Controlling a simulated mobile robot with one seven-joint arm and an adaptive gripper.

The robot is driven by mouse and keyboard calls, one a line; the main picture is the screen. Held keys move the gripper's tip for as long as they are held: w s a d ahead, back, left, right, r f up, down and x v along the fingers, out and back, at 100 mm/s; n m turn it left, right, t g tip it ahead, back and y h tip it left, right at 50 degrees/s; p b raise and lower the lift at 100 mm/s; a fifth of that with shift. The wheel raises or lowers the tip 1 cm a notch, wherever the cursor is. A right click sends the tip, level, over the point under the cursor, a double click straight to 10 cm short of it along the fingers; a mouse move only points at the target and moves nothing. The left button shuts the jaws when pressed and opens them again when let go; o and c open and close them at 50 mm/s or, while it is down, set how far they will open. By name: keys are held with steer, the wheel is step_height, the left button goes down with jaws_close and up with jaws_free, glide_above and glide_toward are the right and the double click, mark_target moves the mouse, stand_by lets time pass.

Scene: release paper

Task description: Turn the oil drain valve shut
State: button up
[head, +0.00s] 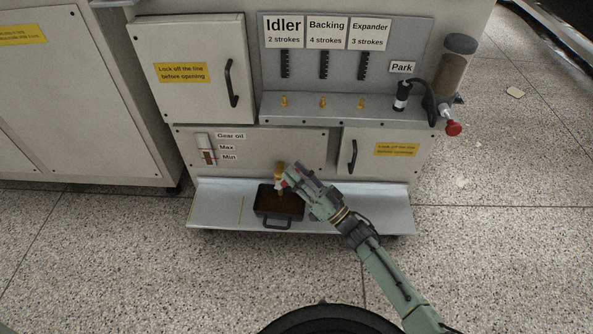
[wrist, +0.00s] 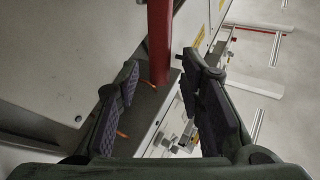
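The brass oil drain valve (head: 280,168) sticks out from the lower front of the machine, below the gear oil gauge (head: 207,150). My gripper (head: 291,178) is right beside the valve, on its right, and partly covers it. A bit of red shows between them. In the wrist view my gripper (wrist: 160,68) has its two fingers apart, and a red bar (wrist: 160,40) stands in line with the gap between them. I cannot tell whether the fingers touch it. The valve's handle is not clearly visible in the head view.
A dark drip pan (head: 277,222) with brown oil sits on the metal shelf (head: 218,212) under the valve. A cabinet door with a black handle (head: 353,156) is right of my gripper. Above are brass nipples (head: 323,103) and a parked black nozzle (head: 402,95). The floor in front is mostly clear.

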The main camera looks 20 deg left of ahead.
steer(key=v, duration=0.6)
steer(key=shift+s+d+f, duration=0.15)
steer(key=shift+d, duration=0.15)
